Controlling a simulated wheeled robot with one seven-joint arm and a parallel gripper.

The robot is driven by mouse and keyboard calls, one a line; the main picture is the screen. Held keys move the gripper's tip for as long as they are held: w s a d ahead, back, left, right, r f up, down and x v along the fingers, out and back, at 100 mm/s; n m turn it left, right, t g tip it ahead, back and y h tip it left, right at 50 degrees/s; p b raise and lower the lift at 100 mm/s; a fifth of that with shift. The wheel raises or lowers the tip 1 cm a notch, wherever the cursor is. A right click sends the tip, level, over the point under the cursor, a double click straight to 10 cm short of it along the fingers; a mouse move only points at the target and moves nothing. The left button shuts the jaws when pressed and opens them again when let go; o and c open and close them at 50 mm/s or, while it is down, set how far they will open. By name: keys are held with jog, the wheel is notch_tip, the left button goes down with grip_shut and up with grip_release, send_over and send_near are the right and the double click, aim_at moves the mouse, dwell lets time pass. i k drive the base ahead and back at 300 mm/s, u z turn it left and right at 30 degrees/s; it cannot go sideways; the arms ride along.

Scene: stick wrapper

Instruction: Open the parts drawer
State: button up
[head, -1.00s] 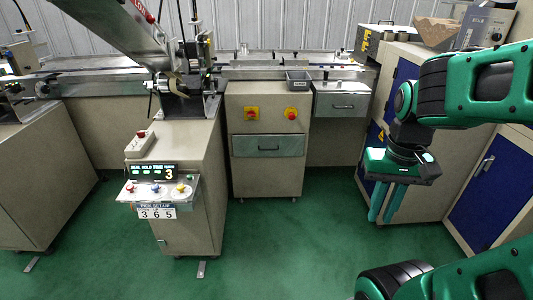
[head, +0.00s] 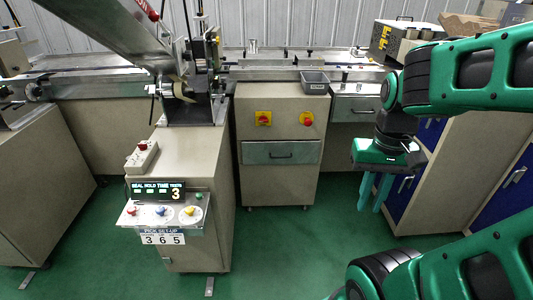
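Two closed drawers with grey fronts and dark bar handles are in the head view; I cannot tell by label which is the parts drawer. One drawer (head: 262,153) is in the beige middle cabinet, below its buttons. The other drawer (head: 343,108) hangs under the bench to the right, its right end partly hidden by my arm. My gripper (head: 369,205) points down at right, in front of and below the right drawer, touching neither. Its two green fingers look slightly apart, with nothing between them.
A control pedestal (head: 190,225) with buttons and a display stands left of the middle cabinet. A small grey bin (head: 314,82) sits on the bench above. A blue-doored cabinet (head: 440,190) stands behind my arm at right. The green floor (head: 290,255) in front is clear.

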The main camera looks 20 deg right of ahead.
aim_at(301, 151)
jog(key=i, duration=1.15)
jog(key=z, duration=0.85)
jog(key=i, duration=0.5)
jog(key=u, duration=0.1)
